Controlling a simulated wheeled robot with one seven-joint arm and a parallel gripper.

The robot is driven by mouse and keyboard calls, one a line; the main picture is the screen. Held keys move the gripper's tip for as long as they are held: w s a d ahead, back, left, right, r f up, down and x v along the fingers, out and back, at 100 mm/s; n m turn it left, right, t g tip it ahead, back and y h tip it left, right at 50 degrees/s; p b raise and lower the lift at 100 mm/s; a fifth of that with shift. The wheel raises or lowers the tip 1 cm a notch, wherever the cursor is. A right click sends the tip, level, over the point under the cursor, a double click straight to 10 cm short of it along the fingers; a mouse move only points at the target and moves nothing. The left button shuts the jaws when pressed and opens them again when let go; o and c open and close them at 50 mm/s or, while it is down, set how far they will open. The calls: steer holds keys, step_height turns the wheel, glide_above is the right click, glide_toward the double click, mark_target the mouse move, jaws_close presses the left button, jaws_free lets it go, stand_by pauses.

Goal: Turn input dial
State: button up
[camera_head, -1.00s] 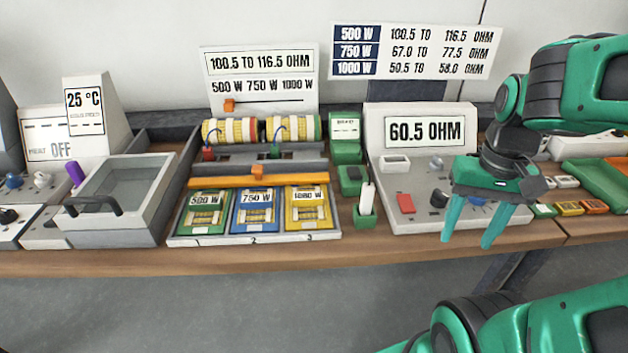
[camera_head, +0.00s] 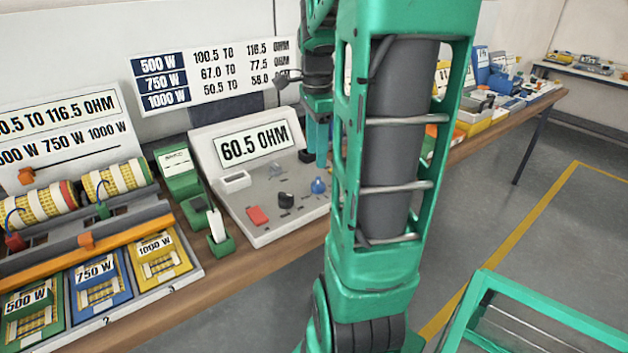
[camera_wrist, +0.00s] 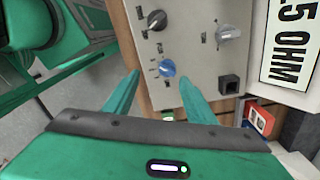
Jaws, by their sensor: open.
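The meter (camera_head: 235,185) is a sloped grey console whose display reads 60.5 OHM. A black dial (camera_head: 286,200) and a blue dial (camera_head: 318,186) sit on its panel; no label I can read says which is the input dial. In the wrist view, the blue dial (camera_wrist: 167,68) shows just beyond and between my fingertips, and the black dial (camera_wrist: 157,19) is farther up. A pale grey knob (camera_wrist: 230,32) is to the right. My gripper (camera_wrist: 160,80) is open and empty, with no clear contact. In the head view, my arm hides the panel's right part.
A red button (camera_head: 257,215) is on the panel's lower left. A green holder with a white piece (camera_head: 218,228) stands left of the meter. A tray of coloured wattage cards (camera_head: 100,285) is at lower left.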

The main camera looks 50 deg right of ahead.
mark_target(318, 180)
steer(key=f, duration=0.3)
steer(key=d+f+m, duration=0.1)
steer(key=f, duration=0.3)
steer(key=w+d+f+m, duration=0.1)
steer(key=f, duration=0.2)
steer(key=shift+f, duration=0.4)
steer(key=c, duration=1)
